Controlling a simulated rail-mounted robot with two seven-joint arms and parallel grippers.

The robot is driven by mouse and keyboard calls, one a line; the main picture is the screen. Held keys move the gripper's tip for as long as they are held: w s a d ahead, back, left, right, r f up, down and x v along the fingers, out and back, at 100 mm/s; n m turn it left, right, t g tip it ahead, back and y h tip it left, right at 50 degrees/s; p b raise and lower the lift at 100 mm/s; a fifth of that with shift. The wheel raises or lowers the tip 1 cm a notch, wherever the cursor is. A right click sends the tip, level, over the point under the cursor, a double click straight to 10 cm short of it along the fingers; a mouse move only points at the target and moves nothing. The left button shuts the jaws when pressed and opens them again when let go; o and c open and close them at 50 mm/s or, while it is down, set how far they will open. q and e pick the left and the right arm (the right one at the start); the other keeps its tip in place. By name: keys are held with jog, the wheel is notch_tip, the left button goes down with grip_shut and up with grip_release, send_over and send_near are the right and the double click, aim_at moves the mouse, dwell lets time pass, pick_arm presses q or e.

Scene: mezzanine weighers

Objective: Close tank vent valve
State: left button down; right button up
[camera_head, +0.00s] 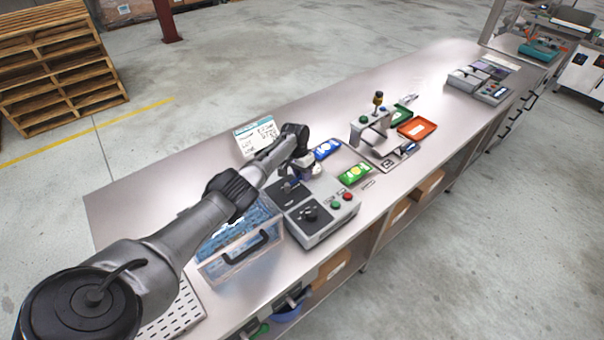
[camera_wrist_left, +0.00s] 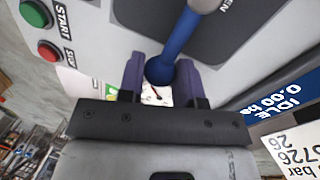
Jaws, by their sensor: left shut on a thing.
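The grey control box (camera_head: 330,222) stands on the bench beside the water tank (camera_head: 242,250). In the left wrist view its panel (camera_wrist_left: 100,12) carries the vent valve's blue lever (camera_wrist_left: 178,45), which ends in a round knob. The letters "EN" show by the lever's far end; the rest of the label is cut off. My left gripper (camera_wrist_left: 162,65) is shut on the lever, with a purple finger on each side of its knob. In the head view my left gripper (camera_head: 290,184) is over the back left of the box, and my wrist partly hides it. My right gripper is not in view.
The panel has a green START button (camera_wrist_left: 36,13) and a red STOP button (camera_wrist_left: 47,50). A blue display (camera_wrist_left: 282,101) reads IDLE and 0.00. A written card (camera_head: 257,136) stands behind. Blue (camera_head: 326,149) and green (camera_head: 355,174) trays lie to the right of the box.

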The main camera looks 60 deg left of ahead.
pick_arm(q)
jog(key=c, duration=0.8)
grip_release()
jog(key=shift+d, duration=0.1)
notch_tip(320, 180, up, 14)
jog(key=a+p, duration=0.1)
jog(key=a, duration=0.1)
jog(key=shift+s+a+f, duration=0.2)
jog(key=shift+s+a, duration=0.1)
jog(key=shift+s, duration=0.05)
jog(key=shift+w, duration=0.1)
